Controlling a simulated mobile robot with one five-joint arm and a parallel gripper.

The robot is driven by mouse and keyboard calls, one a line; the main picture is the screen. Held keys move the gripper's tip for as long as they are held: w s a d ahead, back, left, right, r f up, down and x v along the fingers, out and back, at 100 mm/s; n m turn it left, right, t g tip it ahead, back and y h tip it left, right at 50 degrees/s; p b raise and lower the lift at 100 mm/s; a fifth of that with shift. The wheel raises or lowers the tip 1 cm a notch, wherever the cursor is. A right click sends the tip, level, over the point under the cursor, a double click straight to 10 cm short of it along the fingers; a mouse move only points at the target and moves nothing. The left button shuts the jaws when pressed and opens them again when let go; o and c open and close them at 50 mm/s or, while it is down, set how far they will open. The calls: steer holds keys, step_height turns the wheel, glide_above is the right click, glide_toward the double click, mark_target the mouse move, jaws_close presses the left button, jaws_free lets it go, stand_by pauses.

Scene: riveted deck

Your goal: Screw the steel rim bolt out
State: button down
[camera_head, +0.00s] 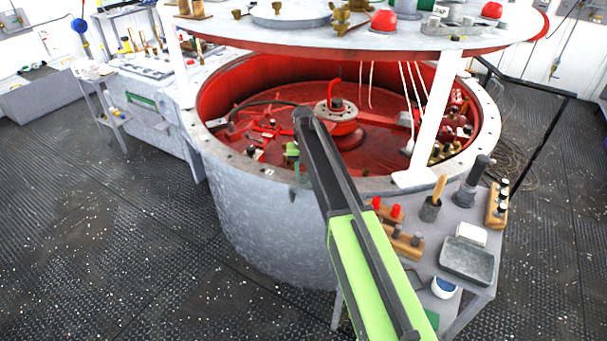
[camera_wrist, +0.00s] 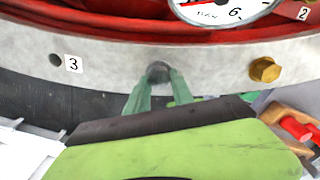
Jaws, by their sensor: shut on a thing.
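The steel rim bolt (camera_wrist: 158,70) shows as a dark grey round head on the pale grey rim (camera_wrist: 205,68) in the wrist view. My gripper (camera_wrist: 158,78) has its two green fingers shut on the bolt, one on each side of the head. How far the bolt stands out of the rim cannot be told. In the head view my arm reaches to the near edge of the round vessel's rim (camera_head: 222,139), and the bolt is too small or hidden to make out there.
A brass bolt (camera_wrist: 264,69) sits to the right on the rim, and an empty-looking hole (camera_wrist: 56,60) by the "3" label (camera_wrist: 74,64) to the left. A gauge (camera_wrist: 222,10) lies just inside. A side table (camera_head: 460,225) with tools and a grey tray (camera_head: 467,262) stands right.

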mark_target(304, 176)
stand_by(0.4)
steer(key=c, duration=1.1)
jaws_free()
step_height(304, 176, up, 17)
steer(key=p, duration=1.7)
steer(key=shift+r, duration=0.15)
